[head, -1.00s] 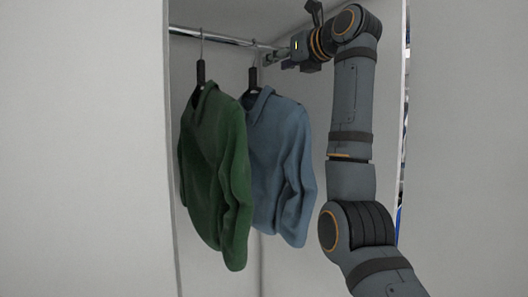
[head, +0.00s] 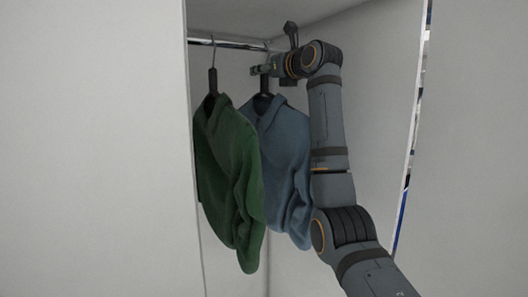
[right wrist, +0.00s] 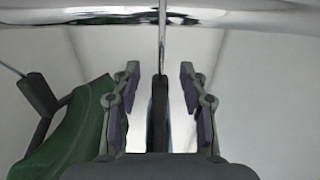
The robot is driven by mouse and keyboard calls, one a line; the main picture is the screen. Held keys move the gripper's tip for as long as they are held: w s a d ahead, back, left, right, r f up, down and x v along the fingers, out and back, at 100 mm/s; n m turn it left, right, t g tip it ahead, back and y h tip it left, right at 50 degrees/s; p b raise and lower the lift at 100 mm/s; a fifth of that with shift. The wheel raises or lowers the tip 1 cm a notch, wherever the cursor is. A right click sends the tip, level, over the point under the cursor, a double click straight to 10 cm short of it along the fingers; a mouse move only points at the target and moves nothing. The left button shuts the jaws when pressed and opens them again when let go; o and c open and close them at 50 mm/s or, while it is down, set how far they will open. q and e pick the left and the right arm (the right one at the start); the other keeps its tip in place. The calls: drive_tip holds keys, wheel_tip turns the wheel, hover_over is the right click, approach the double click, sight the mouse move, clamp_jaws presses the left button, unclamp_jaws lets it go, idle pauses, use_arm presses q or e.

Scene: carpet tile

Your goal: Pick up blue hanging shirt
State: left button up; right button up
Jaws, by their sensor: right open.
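The blue shirt (head: 285,140) hangs on a dark hanger (head: 264,82) from the metal rail, behind and to the right of the green shirt. My right gripper (head: 257,70) is open at the top of this hanger, just under the rail. In the right wrist view, the hanger's dark neck (right wrist: 159,115) and thin metal hook stand between the two spread fingers (right wrist: 160,88), with a gap on each side. My right arm hides part of the blue shirt's right side in the head view. My left gripper is not in view.
The green shirt (head: 228,175) hangs on its own hanger (head: 212,82) to the left, close to the left finger in the right wrist view. The rail (head: 228,44) runs across the top of the white closet. The closet's right wall (head: 375,100) is beside my arm.

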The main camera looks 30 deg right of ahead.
drive_tip(key=shift+s+d, duration=0.1)
drive_tip(key=shift+d, duration=0.05)
drive_tip(key=shift+a, duration=0.2)
drive_tip(key=c, duration=0.7)
clamp_jaws()
drive_tip(key=shift+r, duration=0.1)
